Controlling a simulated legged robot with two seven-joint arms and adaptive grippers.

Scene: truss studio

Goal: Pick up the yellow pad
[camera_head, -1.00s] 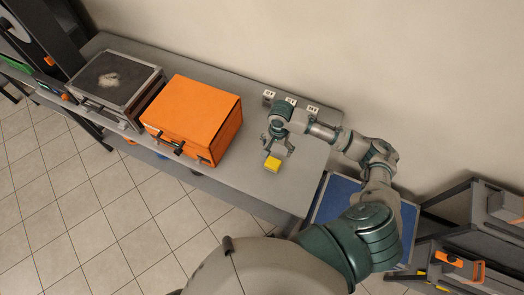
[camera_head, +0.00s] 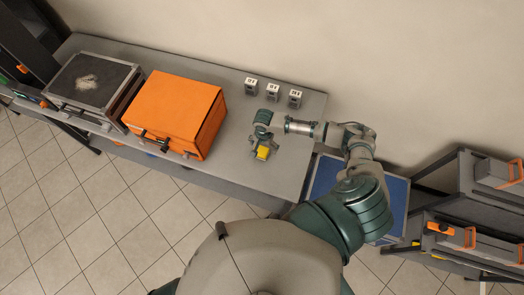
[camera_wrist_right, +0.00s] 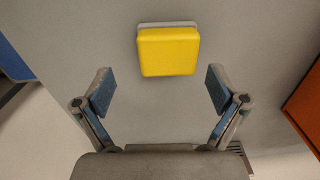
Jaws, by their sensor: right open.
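The yellow pad (camera_head: 262,153) lies on the grey table (camera_head: 228,170) near its front edge, to the right of the orange case. In the right wrist view the yellow pad (camera_wrist_right: 168,51) shows as a rounded block with a pale strip along its far side. My right gripper (camera_head: 262,150) is over the pad in the head view. In the right wrist view my right gripper (camera_wrist_right: 158,92) is open, its two blue-padded fingers wide apart. The pad is ahead of the fingertips and roughly centred between them, not held. My left gripper is not in view.
An orange case (camera_head: 178,108) and a black-topped case (camera_head: 90,85) stand on the table to the left. Several small labelled blocks (camera_head: 272,92) stand along the back. A blue-topped surface (camera_head: 325,180) and a grey rack (camera_head: 465,200) are to the right.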

